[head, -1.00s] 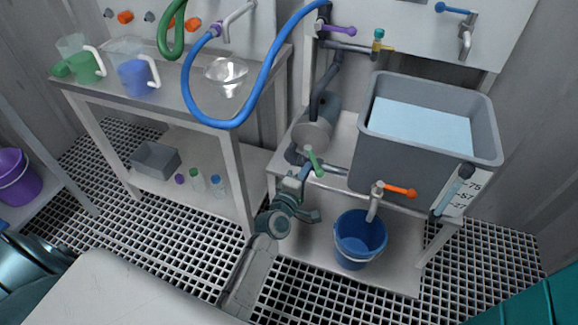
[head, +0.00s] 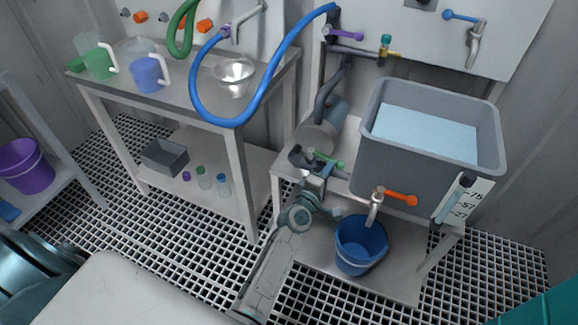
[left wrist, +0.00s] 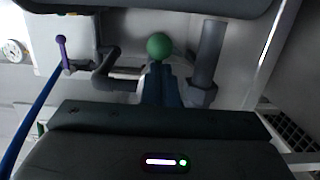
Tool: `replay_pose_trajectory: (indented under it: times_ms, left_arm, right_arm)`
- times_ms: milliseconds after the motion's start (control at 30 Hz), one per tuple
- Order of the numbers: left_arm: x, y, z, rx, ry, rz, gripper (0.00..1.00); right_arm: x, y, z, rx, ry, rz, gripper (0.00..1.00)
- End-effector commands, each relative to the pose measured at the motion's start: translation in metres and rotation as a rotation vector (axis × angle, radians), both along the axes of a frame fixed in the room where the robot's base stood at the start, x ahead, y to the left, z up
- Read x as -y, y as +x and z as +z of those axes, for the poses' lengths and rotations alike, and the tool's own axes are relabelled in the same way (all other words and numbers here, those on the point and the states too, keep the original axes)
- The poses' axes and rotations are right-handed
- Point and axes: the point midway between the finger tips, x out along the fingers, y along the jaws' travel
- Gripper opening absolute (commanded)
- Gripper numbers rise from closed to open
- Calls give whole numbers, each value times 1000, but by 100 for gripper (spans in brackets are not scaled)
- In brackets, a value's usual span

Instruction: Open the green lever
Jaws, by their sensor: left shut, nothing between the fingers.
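The green lever (head: 328,159) sits on the pipe (head: 338,173) that runs to the grey tank, left of the tank. Its handle lies roughly along the pipe in the head view. In the left wrist view the green round end of the lever (left wrist: 159,46) shows just past the fingertips. My left gripper (head: 320,176) is shut and empty, its fingers close beside the lever. It also shows in the left wrist view (left wrist: 160,72). I cannot tell whether the fingers touch the lever. My right gripper is not in view.
The grey tank (head: 372,155) holds pale blue liquid. An orange lever (head: 401,199) is on its outlet above a blue bucket (head: 360,245). A purple lever (head: 345,34) and a blue hose (head: 262,98) are above. A steel side table (head: 205,107) stands left.

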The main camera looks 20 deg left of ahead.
Motion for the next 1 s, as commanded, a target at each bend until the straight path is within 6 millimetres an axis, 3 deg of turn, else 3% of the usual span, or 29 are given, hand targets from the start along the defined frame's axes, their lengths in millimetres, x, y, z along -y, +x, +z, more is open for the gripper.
replay_pose_trajectory:
  times_ms: [400,1000]
  left_arm:
    - [10,17,1,1,-2,-2,0]
    - [12,21,5,7,-3,-1,0]
  right_arm:
    - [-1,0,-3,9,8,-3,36]
    - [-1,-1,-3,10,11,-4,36]
